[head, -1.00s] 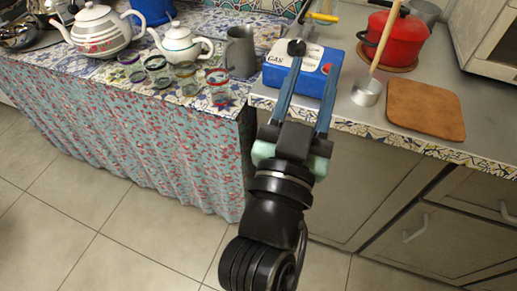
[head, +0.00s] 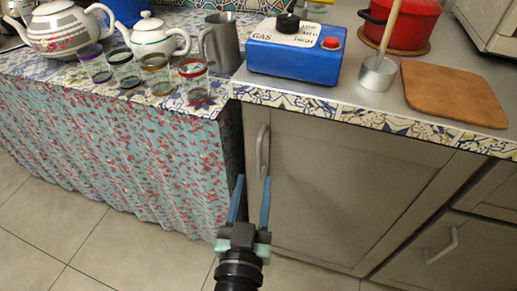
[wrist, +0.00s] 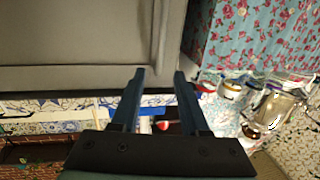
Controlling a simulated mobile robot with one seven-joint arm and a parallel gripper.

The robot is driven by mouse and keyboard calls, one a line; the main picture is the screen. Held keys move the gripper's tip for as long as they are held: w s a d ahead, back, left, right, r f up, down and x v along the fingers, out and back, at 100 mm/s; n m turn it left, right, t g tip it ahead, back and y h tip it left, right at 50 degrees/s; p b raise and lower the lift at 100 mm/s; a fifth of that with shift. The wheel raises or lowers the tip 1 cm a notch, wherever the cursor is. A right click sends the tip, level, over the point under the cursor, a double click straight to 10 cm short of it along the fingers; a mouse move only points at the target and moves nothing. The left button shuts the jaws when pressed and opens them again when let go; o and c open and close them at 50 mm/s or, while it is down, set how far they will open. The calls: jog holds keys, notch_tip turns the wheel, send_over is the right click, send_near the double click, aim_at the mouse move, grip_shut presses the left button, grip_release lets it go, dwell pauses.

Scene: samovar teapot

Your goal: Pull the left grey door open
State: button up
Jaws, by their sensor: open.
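The left grey door (head: 345,190) is under the counter, beside the curtained table, and looks shut. Its pale upright handle (head: 262,150) is near the door's left edge. My gripper (head: 253,180) is open and empty, fingers pointing up in the head view. Its fingertips show just below the handle there; I cannot tell the gap in depth. In the wrist view the door (wrist: 75,40) fills the upper left, and a pale strip (wrist: 160,30), seemingly the handle, lies beyond the open fingertips (wrist: 159,72).
The curtain (head: 120,150) hangs close to the left of the handle. Glasses, teapots and a grey mug (head: 220,42) stand on the table above. A blue gas stove (head: 295,55) sits on the counter. A drawer (head: 460,250) is at the lower right. Floor in front is bare.

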aim_at(259, 153)
jog(key=w, duration=0.6)
jog(key=w+d, duration=0.1)
jog(key=w, duration=0.2)
grip_shut()
dwell(1.3)
